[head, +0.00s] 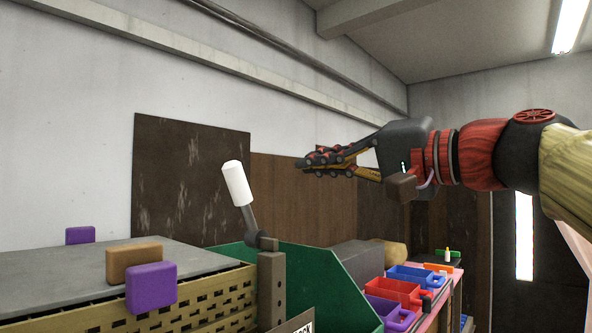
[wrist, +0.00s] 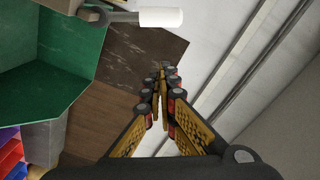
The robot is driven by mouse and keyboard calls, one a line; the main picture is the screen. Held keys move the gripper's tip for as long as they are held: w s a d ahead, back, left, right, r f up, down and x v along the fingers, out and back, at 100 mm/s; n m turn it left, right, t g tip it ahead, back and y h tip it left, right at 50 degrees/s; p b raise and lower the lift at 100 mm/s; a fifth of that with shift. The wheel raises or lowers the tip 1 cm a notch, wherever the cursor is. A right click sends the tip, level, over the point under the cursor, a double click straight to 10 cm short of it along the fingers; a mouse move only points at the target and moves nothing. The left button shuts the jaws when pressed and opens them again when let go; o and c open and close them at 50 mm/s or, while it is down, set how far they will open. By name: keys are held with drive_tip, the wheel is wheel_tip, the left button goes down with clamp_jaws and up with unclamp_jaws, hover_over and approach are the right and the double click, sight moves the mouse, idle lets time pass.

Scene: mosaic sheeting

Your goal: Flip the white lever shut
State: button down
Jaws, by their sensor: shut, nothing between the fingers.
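The white lever (head: 237,184) has a white cylindrical grip on a grey metal arm. It stands up from a grey post (head: 271,285) and leans a little to the left in the head view. In the wrist view the white lever (wrist: 160,18) lies across the top of the picture. My gripper (head: 302,162) is shut and empty, held in the air to the right of the lever and about level with the top of its grip. In the wrist view my gripper (wrist: 160,72) points up the picture, with its fingertips together and apart from the lever.
A green bin (head: 300,275) stands behind the post. A slatted crate (head: 215,300) with a grey top carries a brown block (head: 134,263) and purple blocks (head: 151,287). Red (head: 395,291) and blue trays sit on the right. The air between gripper and lever is clear.

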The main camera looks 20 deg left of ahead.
drive_tip(key=v, duration=0.3)
drive_tip(key=shift+d, duration=0.1)
drive_tip(key=shift+w, duration=0.1)
idle(0.3)
drive_tip(key=w+d+f+m+h, duration=0.1)
drive_tip(key=w+d+f+h, duration=0.15)
drive_tip(key=f, duration=0.75)
drive_tip(key=w+d+f+h+b, duration=0.1)
drive_tip(key=d+f+h, duration=0.2)
drive_tip(key=f, duration=0.6)
drive_tip(key=w+d+f+m+h, duration=0.1)
drive_tip(key=w+d+f+h, duration=0.15)
drive_tip(key=f, duration=0.75)
drive_tip(key=s+d+f+h+b, duration=0.3)
drive_tip(key=s+d+f, duration=0.4)
drive_tip(key=f, duration=0.6)
drive_tip(key=s+d+f+g+h+b, duration=0.1)
drive_tip(key=s+d+f+h+b, duration=0.1)
drive_tip(key=s+d+f, duration=0.5)
drive_tip(key=s+d+f+n+h+b, duration=0.1)
drive_tip(key=s+d+f+h+b, duration=0.2)
drive_tip(key=f, duration=1.6)
drive_tip(key=s+d+b, duration=0.1)
drive_tip(key=s+d, duration=0.2)
drive_tip(key=s, duration=0.2)
drive_tip(key=shift+s+d+f+h, duration=0.3)
drive_tip(key=shift+s+d+f, duration=0.05)
drive_tip(key=shift+d, duration=0.05)
